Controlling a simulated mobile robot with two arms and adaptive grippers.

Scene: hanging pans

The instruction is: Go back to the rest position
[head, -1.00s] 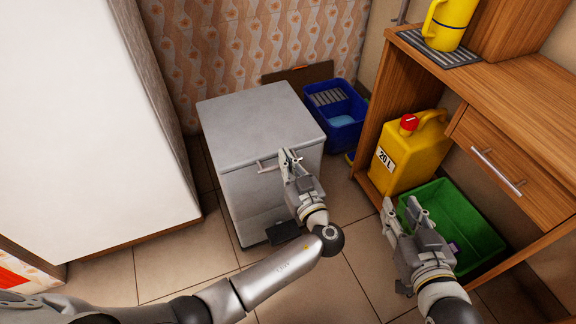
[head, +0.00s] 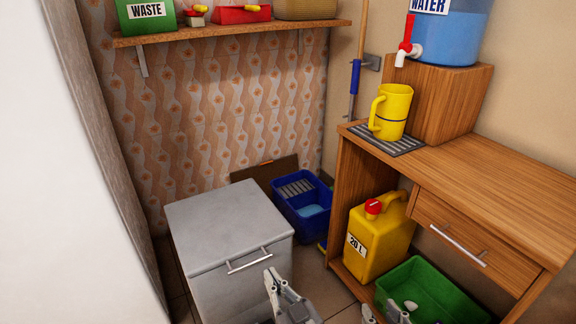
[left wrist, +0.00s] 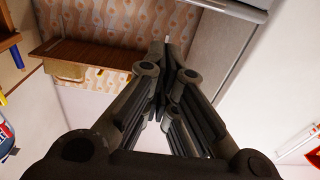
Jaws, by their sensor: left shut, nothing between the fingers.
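My left gripper (head: 272,280) shows at the bottom of the head view, in front of the grey cabinet and just below its bar handle (head: 248,260). It is apart from the handle as far as I can tell. In the left wrist view its fingers (left wrist: 165,50) are together with nothing between them. My right gripper (head: 384,314) shows only as fingertips at the bottom edge, by the green crate (head: 440,275). Whether it is open or shut is unclear.
The grey cabinet (head: 225,215) is closed. A wall shelf (head: 230,32) hangs above.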

